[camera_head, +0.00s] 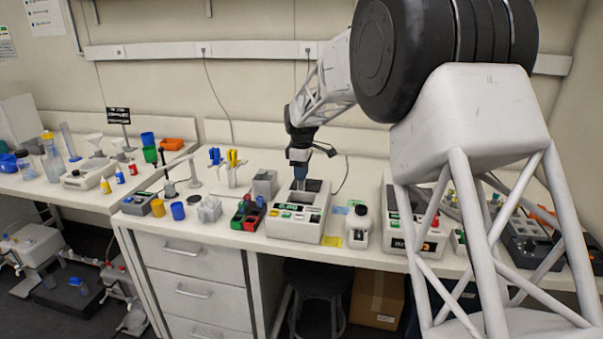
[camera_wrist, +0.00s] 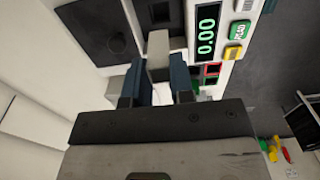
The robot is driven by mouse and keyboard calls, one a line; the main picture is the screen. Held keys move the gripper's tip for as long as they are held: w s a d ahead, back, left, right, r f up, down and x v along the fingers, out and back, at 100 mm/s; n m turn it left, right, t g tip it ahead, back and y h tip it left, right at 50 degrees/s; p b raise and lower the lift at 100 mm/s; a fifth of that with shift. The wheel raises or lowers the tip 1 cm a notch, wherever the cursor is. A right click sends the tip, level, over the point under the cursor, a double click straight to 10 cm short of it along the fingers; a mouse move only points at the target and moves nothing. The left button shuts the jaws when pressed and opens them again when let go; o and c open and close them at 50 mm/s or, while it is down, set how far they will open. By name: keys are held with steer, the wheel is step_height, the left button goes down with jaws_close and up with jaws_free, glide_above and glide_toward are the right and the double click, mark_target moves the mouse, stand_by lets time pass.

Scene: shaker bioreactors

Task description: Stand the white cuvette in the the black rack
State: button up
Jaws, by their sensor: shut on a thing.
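My gripper (camera_head: 300,178) is above the white instrument on the bench. In the wrist view my gripper (camera_wrist: 160,78) is shut on the pale white cuvette (camera_wrist: 158,48), which sticks out past the blue-grey fingers. The cuvette's far end is close to a square dark opening in the instrument's top; I cannot tell whether they touch. In the head view the cuvette is too small to make out. A black rack (camera_head: 239,220) appears to stand beside red and green racks, left of the instrument. Red and green parts beside the fingers in the wrist view are partly hidden.
The white instrument (camera_head: 284,223) has a dark top plate and shows 0.00 on its display (camera_wrist: 206,30). A grey block (camera_head: 265,183) stands behind the racks. Cups and small bottles crowd the left.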

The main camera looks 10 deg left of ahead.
glide_above(255, 203)
steer(key=s+d, duration=0.2)
steer(key=s, duration=0.4)
steer(key=shift+w+d+f, duration=0.1)
steer(key=shift+w+f, duration=0.15)
steer(key=shift+f, duration=0.8)
steer(key=shift+f, duration=0.2)
steer(key=shift+f, duration=2.15)
steer(key=shift+f, duration=1.75)
steer(key=o, duration=0.8)
steer(key=shift+r, duration=0.15)
